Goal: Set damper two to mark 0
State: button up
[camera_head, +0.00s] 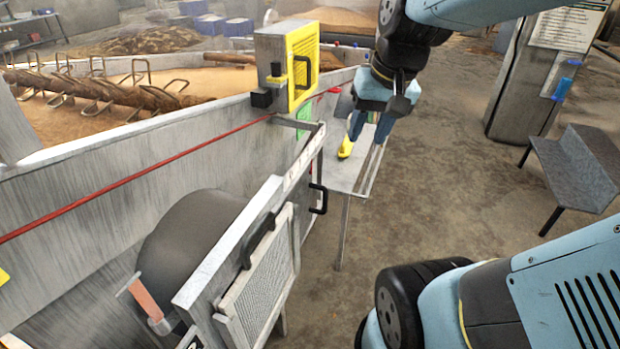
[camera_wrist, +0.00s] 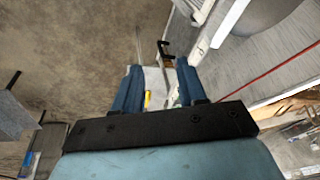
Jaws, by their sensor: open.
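My gripper (camera_head: 370,130) hangs above a small pale side table, its two blue fingers apart and empty. In the wrist view my gripper (camera_wrist: 157,82) also shows its fingers spread, with nothing between them. A black handle (camera_head: 258,243) sits on a slatted metal panel (camera_head: 262,285) at the trough's side. Another black handle (camera_head: 318,198) stands out farther along; a black handle also shows in the wrist view (camera_wrist: 165,49), beyond the fingertips. No number or mark scale is readable, so I cannot tell which handle belongs to damper two.
The side table (camera_head: 341,168) carries a yellow object (camera_head: 346,147). A yellow box (camera_head: 303,68) with a black handle stands on the trough wall (camera_head: 150,150). A red line (camera_head: 140,178) runs along the trough. A grey bench (camera_head: 580,165) stands at right; floor between is clear.

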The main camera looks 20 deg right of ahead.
jog(key=w+d+f+m+g+y, duration=0.2)
jog(key=w+f+m+y, duration=0.3)
jog(key=w+f, duration=0.3)
jog(key=w+d+f+m+g+y, duration=0.2)
jog(key=w+f+m+g+y, duration=0.15)
jog(key=w+f, duration=0.45)
jog(key=m+t+y, duration=0.7)
jog(key=m+t, duration=0.3)
jog(key=m, duration=0.3)
send_near(325, 196)
jog(key=shift+n, duration=0.25)
jog(key=x, duration=0.6)
jog(key=w+f+x, duration=0.1)
jog(key=x, duration=0.3)
jog(key=shift+d, duration=0.15)
jog(key=shift+c, duration=0.2)
grip_shut()
